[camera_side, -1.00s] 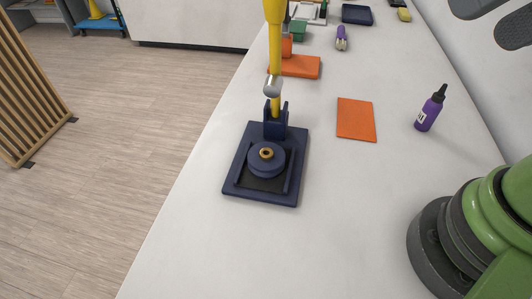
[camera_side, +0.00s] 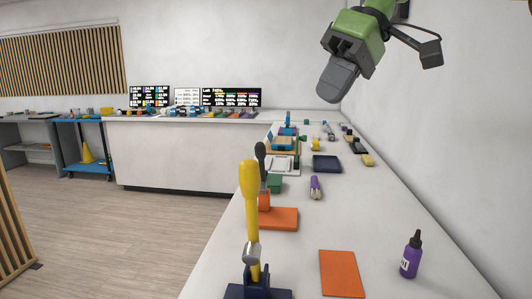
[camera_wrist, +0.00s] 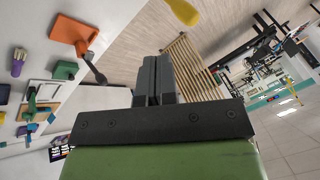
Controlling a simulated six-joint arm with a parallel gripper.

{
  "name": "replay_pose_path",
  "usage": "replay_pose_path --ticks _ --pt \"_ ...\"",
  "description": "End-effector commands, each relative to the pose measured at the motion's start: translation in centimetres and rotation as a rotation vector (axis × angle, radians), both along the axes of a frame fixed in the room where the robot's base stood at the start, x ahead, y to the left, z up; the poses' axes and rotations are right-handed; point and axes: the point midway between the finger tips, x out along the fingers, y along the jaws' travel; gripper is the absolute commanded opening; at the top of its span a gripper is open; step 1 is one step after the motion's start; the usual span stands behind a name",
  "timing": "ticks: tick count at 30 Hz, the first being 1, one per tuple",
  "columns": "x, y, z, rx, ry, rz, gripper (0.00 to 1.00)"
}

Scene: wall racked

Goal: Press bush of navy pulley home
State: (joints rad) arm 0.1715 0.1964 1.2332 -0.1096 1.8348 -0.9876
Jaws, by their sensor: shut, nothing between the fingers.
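The navy press (camera_side: 257,290) stands at the bottom of the side view, cut off by the frame edge. Its yellow lever (camera_side: 250,205) points up, with a silver joint near its foot. The navy pulley and its bush are out of the current views. My gripper (camera_side: 332,92) is high above the bench at the upper right, shut and empty, well apart from the lever. In the wrist view, my gripper's fingers (camera_wrist: 153,68) are together, and a yellow handle end (camera_wrist: 183,10) shows at the top edge.
An orange press (camera_side: 278,218) with a dark lever stands behind the navy one. A purple item (camera_side: 316,188), green block (camera_side: 275,183) and navy tray (camera_side: 327,164) are farther back.

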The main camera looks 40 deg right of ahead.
Motion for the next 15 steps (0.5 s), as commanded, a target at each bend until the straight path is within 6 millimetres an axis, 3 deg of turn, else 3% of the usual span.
replay_pose_path --ticks 1,6,15 --pt "1.5 -0.4 -0.2 0.016 0.002 0.045 0.00" --pt "4.3 -1.0 -0.6 0.068 -0.014 0.179 0.00" --pt "5.4 -0.9 -1.3 0.095 -0.031 0.248 0.00"
